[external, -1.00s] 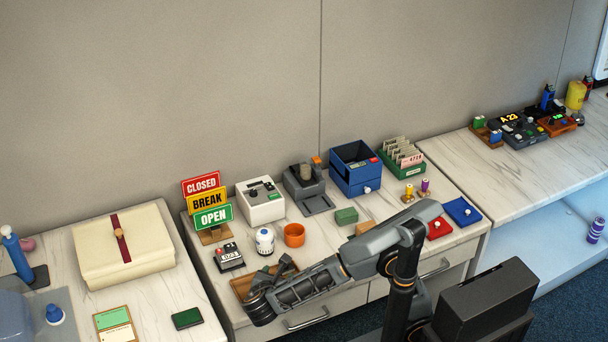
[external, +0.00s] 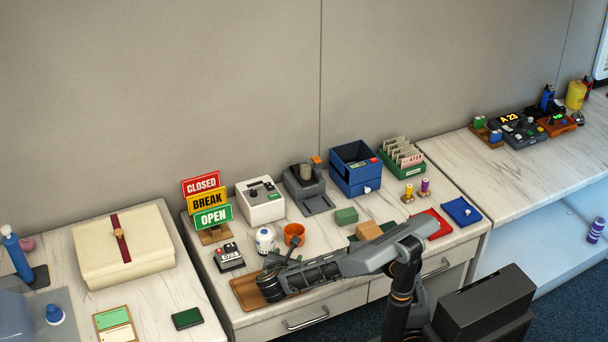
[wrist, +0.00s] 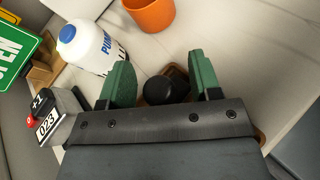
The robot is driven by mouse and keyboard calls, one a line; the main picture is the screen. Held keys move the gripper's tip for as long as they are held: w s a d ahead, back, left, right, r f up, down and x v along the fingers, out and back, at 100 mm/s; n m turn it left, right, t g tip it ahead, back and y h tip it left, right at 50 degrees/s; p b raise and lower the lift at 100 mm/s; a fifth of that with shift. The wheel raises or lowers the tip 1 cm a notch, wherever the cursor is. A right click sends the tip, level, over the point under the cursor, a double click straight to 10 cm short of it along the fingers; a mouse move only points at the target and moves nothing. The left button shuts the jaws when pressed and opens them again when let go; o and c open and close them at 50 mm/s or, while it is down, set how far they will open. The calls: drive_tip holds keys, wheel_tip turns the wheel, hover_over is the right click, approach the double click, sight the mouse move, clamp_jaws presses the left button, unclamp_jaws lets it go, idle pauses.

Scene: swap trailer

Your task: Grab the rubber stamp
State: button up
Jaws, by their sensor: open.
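A round black knob (wrist: 165,88) shows in the wrist view above a brown wooden tray (wrist: 181,70). It looks like the handle of the rubber stamp, but its lower part is hidden by my gripper. My gripper (wrist: 162,72) is open, with one green finger on each side of the knob; I cannot tell whether either touches it. In the external view my gripper (external: 285,258) is over the front of the middle counter, beside the wooden tray (external: 246,292). The stamp cannot be made out there behind my wrist.
An orange cup (external: 294,233) and a white bottle with a blue cap (external: 265,241) stand just behind my gripper. A small counter device with a red knob (external: 229,257) is to the left. Wooden and green blocks (external: 368,230) lie to the right.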

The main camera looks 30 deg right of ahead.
drive_tip(key=shift+w+d+f, duration=0.15)
drive_tip(key=shift+w+d, duration=0.1)
drive_tip(key=shift+w, duration=0.05)
drive_tip(key=c, duration=1)
